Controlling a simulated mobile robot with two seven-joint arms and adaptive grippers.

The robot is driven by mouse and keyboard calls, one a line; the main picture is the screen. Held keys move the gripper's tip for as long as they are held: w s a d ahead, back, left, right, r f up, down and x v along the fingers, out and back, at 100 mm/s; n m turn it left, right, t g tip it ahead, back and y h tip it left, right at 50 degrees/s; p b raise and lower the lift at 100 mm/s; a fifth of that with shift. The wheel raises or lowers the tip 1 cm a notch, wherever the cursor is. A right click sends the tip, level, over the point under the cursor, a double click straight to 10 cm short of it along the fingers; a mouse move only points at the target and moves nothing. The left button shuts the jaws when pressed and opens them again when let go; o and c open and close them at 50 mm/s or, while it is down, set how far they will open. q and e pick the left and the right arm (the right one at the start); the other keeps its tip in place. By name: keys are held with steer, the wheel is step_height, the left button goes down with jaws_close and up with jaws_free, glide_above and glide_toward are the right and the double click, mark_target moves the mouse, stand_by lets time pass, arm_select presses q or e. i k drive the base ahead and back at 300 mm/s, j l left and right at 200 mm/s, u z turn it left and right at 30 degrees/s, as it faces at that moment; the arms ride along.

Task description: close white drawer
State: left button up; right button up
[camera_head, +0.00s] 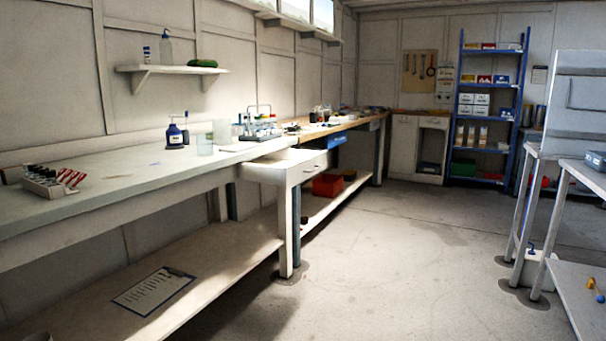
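The white drawer (307,169) is at the middle of the head view, under the end of the long white workbench (110,170). It juts out past the bench's front edge, so it stands open, and its front with a small handle faces right. I cannot make out anything lying in it. Neither of my grippers is in view.
A metal table (585,178) stands at the right, and a blue shelf rack (461,100) at the back. The floor (400,245) between is clear.

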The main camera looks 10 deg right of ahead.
mark_target(287, 168)
steer(key=i+l, duration=0.15)
steer(key=i, duration=0.4)
steer(key=i+l, duration=0.1)
steer(key=i, duration=0.45)
steer(key=i+l+z, duration=0.1)
steer(key=i, duration=0.45)
